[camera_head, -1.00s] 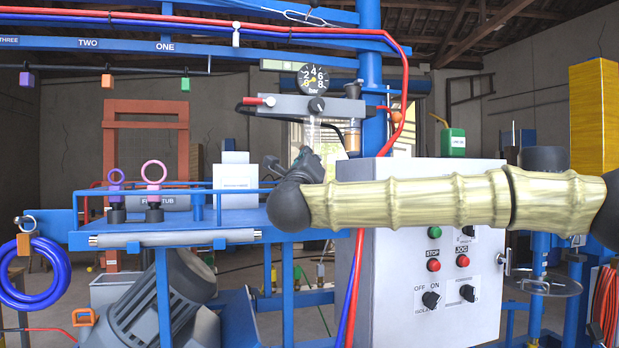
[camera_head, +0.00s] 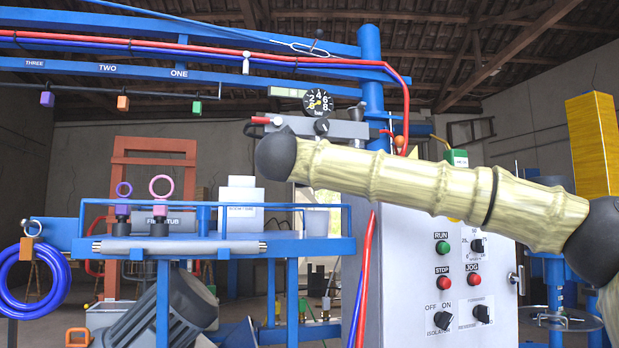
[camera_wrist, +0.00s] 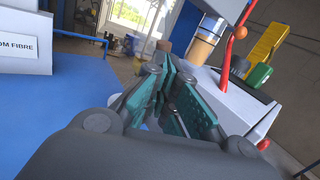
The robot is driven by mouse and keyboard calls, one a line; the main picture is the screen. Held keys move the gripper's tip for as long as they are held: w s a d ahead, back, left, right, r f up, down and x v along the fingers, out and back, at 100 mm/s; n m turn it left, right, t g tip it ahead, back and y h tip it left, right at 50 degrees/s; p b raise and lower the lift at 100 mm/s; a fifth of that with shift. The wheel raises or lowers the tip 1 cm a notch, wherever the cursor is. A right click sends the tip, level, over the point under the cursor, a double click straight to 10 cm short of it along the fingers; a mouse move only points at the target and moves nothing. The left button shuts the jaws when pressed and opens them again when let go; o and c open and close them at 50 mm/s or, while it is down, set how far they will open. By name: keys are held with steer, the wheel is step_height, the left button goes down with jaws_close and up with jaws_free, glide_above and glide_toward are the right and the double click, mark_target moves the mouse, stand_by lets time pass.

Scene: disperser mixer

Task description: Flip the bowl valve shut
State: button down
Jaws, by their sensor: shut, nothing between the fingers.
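In the wrist view my gripper (camera_wrist: 172,70) points forward, its teal-padded fingers together and empty. Ahead of it, the amber bowl (camera_wrist: 203,48) hangs below a pale block, apart from the fingertips. In the head view my raised arm hides the gripper and most of the area under the grey regulator block (camera_head: 345,130). That block carries a round gauge (camera_head: 318,101), a black knob and a red-ended handle (camera_head: 262,120) on its left. I cannot make out the bowl valve's lever or its position.
A control cabinet (camera_head: 400,270) with buttons and switches stands right of centre. A blue bench (camera_head: 290,247) with rails holds a white fibre box (camera_head: 241,205) on the left. Red and blue hoses run down beside the blue post (camera_head: 371,70). A green can (camera_wrist: 258,76) is farther right.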

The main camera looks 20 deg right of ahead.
steer(key=shift+s+a+f+b, duration=0.15)
steer(key=shift+s+a+b, duration=0.15)
steer(key=shift+s+b, duration=0.15)
steer(key=b+v, duration=0.3)
steer(key=v, duration=1)
steer(key=shift+f, duration=0.35)
steer(key=shift+d, duration=0.1)
